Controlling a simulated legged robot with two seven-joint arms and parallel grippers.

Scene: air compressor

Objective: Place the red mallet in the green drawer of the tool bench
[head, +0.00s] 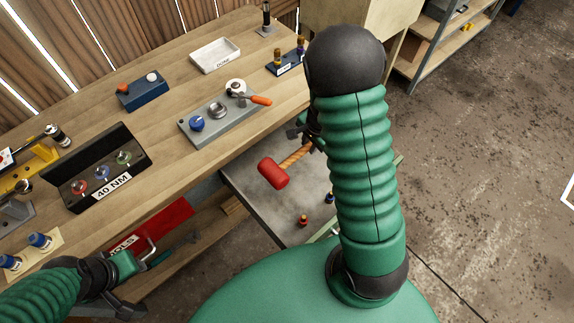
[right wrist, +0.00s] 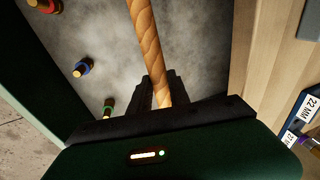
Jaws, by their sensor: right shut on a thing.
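The red mallet (head: 273,173) has a red head and a spiral-grained wooden handle. My right gripper (right wrist: 160,92) is shut on the handle (right wrist: 146,30). In the head view the mallet head appears over the open drawer's grey floor (head: 250,205); I cannot tell whether it touches it. The right wrist view also shows the grey drawer floor (right wrist: 85,30), with the mallet head out of frame. My right arm hides part of the drawer. My left gripper (head: 130,285) is at the lower left; its jaws are unclear.
Small coloured fittings (head: 303,220) stand in the drawer. The wooden bench top (head: 165,160) holds a grey fixture (head: 222,125), a blue block (head: 143,92), a white tray (head: 214,56) and a black 40 NM box (head: 95,165). A red drawer front (head: 160,220) is near my left gripper.

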